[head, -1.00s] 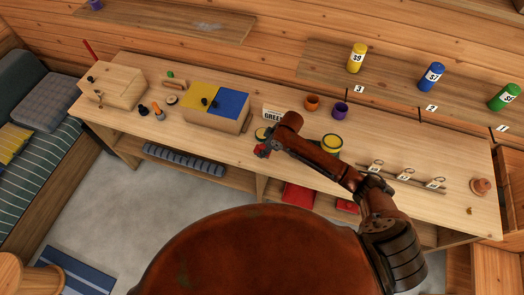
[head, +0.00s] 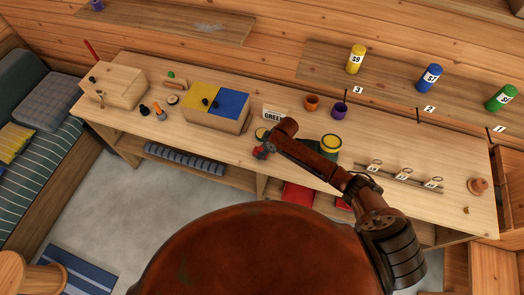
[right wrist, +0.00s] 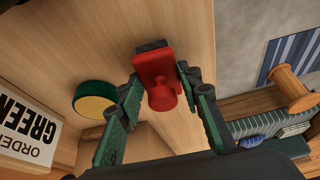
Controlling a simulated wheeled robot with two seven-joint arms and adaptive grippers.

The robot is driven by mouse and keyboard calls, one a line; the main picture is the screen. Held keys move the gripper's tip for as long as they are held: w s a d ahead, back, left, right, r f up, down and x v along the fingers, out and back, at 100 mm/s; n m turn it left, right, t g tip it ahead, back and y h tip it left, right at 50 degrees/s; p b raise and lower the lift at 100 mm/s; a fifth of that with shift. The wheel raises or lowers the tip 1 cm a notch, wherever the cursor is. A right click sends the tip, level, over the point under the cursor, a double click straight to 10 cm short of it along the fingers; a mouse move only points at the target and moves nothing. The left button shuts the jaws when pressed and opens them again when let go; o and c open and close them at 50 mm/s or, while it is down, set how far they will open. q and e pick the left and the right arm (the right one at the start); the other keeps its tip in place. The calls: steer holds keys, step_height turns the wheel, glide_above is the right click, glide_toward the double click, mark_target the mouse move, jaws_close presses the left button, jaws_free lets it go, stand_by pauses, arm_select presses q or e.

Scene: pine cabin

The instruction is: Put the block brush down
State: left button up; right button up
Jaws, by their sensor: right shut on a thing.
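The block brush is red with a round knob and a dark underside. It shows in the right wrist view (right wrist: 158,78) and as a small red shape in the head view (head: 259,153). My right gripper (right wrist: 158,82) is shut on it, with green-padded fingers on both sides. In the head view my right gripper (head: 266,148) is over the front part of the workbench (head: 215,140). I cannot tell whether the brush touches the wood. My left gripper is not in view.
A round green-and-yellow tin (right wrist: 95,101) and an order card reading GREEN (right wrist: 27,128) are close by. The bench's front edge is near.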

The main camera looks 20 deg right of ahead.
mark_target(268, 154)
steer(key=o, duration=1.2)
steer(key=shift+c, duration=0.2)
steer(key=shift+f+b, duration=0.15)
steer(key=shift+b, duration=0.25)
steer(key=b+v, duration=0.1)
steer(key=v, duration=0.7)
